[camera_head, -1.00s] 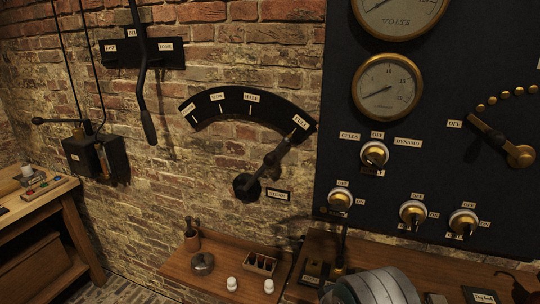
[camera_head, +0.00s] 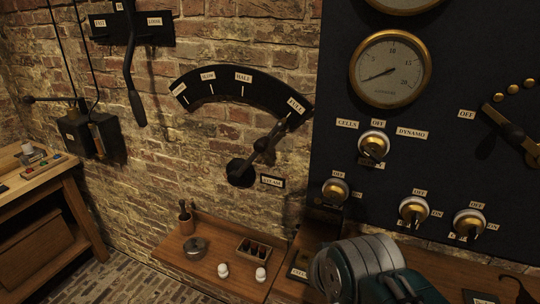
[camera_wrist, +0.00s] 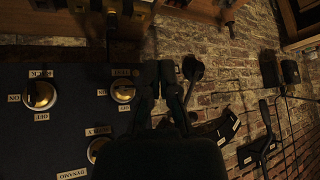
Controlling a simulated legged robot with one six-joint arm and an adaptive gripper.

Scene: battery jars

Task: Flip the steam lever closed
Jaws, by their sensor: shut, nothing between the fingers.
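The steam lever (camera_head: 266,145) is a dark arm on a round pivot on the brick wall, beside a STEAM label (camera_head: 271,181). It tilts up and right, with its end at the FULL mark of the black curved scale (camera_head: 221,83). In the wrist view the lever's pivot (camera_wrist: 193,68) shows just right of my gripper (camera_wrist: 158,72). My gripper's dark fingers look close together and empty; contact with the lever cannot be told. In the head view my arm is at the bottom right, and the fingers cannot be made out.
A dark panel (camera_head: 335,220) with gauges and brass knobs (camera_head: 413,210) fills the right. A wooden shelf (camera_head: 214,273) below holds a round tin, white pieces and a small box. Another lever (camera_head: 135,100) hangs at upper left.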

